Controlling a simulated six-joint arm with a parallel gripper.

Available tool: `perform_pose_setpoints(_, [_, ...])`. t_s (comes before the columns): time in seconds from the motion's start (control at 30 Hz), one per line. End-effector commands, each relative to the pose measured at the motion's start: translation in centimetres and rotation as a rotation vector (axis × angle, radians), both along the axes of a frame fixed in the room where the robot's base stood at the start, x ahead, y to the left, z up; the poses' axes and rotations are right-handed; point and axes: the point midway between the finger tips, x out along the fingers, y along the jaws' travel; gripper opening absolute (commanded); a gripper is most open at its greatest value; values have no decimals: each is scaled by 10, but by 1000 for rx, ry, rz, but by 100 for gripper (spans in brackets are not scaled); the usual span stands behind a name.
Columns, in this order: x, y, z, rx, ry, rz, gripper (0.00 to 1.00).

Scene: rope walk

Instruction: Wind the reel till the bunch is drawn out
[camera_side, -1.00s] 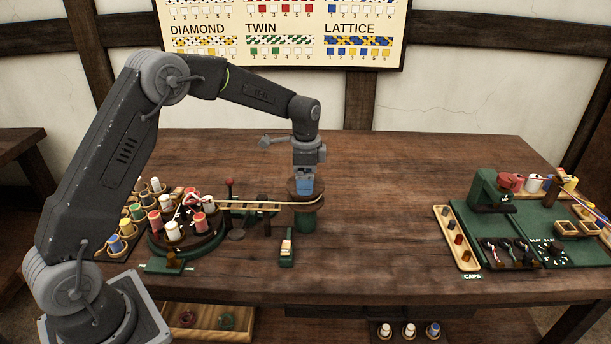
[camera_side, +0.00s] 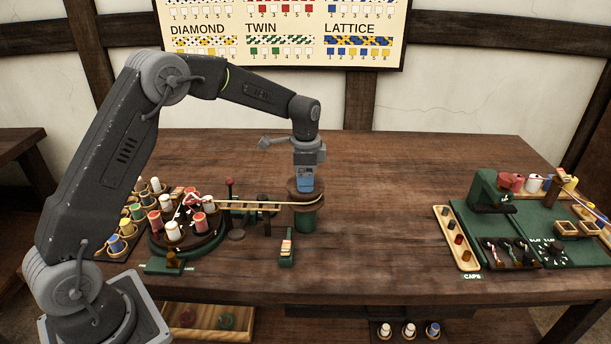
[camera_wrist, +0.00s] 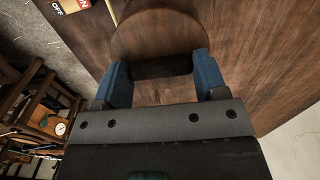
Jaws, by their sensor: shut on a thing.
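The reel (camera_side: 306,205) is a dark wooden drum on a green stand, right of the round bobbin table (camera_side: 185,240). My gripper (camera_side: 305,187) is directly over the reel, pointing down, with its blue fingers shut on the reel's handle. In the wrist view the two blue fingers (camera_wrist: 164,78) stand on either side of a dark handle (camera_wrist: 163,66) above the round wooden reel top (camera_wrist: 160,28). A pale cord (camera_side: 262,204) runs from the bobbin table to the reel and wraps around it. The bunch is not clearly distinguishable.
A red-knobbed lever (camera_side: 230,185) stands between bobbin table and reel. Bobbins (camera_side: 136,212) crowd the left. A caps tray (camera_side: 457,238) and green mat (camera_side: 520,240) lie at the right. The table middle is clear.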

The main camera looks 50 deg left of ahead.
Motion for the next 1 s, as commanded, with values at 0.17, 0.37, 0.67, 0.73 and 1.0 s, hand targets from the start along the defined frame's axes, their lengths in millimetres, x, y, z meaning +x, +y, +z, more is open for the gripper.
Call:
perform_pose_setpoints(0.17, [0, 0, 1, -1, 0, 87, 42])
perform_pose_setpoints(0.37, [0, 0, 1, -2, 0, 248, 42])
perform_pose_setpoints(0.67, [0, 0, 1, -2, 0, 526, 42])
perform_pose_setpoints(0.73, [0, 0, 1, -2, 0, 585, 42])
perform_pose_setpoints(1.0, [0, 0, 1, -3, 0, 771, 42])
